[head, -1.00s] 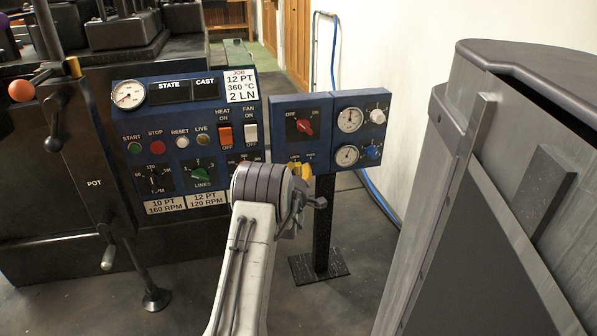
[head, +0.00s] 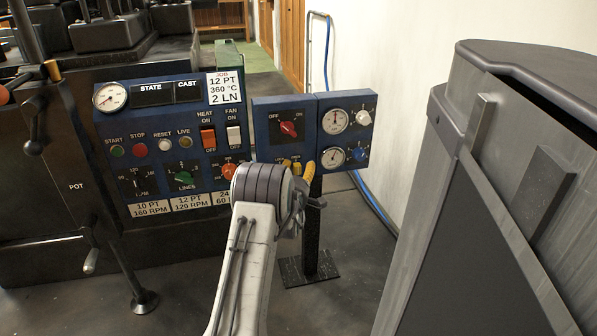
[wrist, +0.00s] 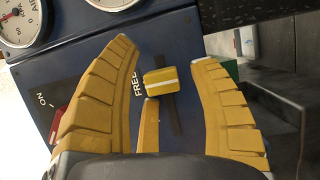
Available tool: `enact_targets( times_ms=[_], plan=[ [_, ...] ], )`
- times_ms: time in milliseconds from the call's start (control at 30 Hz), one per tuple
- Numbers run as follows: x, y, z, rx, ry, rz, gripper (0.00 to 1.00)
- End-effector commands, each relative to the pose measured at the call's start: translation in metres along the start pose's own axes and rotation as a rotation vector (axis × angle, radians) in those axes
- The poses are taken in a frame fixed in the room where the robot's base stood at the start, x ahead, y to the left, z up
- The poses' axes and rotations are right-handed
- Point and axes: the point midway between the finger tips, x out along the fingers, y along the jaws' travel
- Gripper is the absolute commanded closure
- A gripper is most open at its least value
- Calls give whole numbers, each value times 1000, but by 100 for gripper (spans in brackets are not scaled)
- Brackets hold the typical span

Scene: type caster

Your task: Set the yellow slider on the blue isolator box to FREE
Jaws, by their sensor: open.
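The blue isolator box (head: 266,142) carries a red rotary knob and, low down, small yellow parts partly hidden behind my arm. In the wrist view, the yellow slider (wrist: 160,81) with a white stripe sits on a dark slot (wrist: 173,122) in the blue face. The printed word FREE (wrist: 135,83) is just left of the slider. My gripper (wrist: 166,48) is open, with one ridged yellow finger on each side of the slider and visible gaps to it. A narrow yellow piece (wrist: 149,125) stands below the slider; I cannot tell what it is.
A gauge panel (head: 345,140) adjoins the box on the right. The caster console (head: 165,130) stands left of the box. A dark post and foot plate (head: 310,268) stand below. A grey cabinet (head: 500,190) fills the right side.

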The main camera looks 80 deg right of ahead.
Motion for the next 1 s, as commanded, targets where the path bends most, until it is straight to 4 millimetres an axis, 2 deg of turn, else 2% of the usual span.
enact_targets(
  times_ms=[233,367,1000],
  plan=[
    [-2,-1,0,0,1,-2,44],
    [-10,-1,0,0,1,-4,44],
    [-96,-1,0,0,0,-2,44]
  ],
)
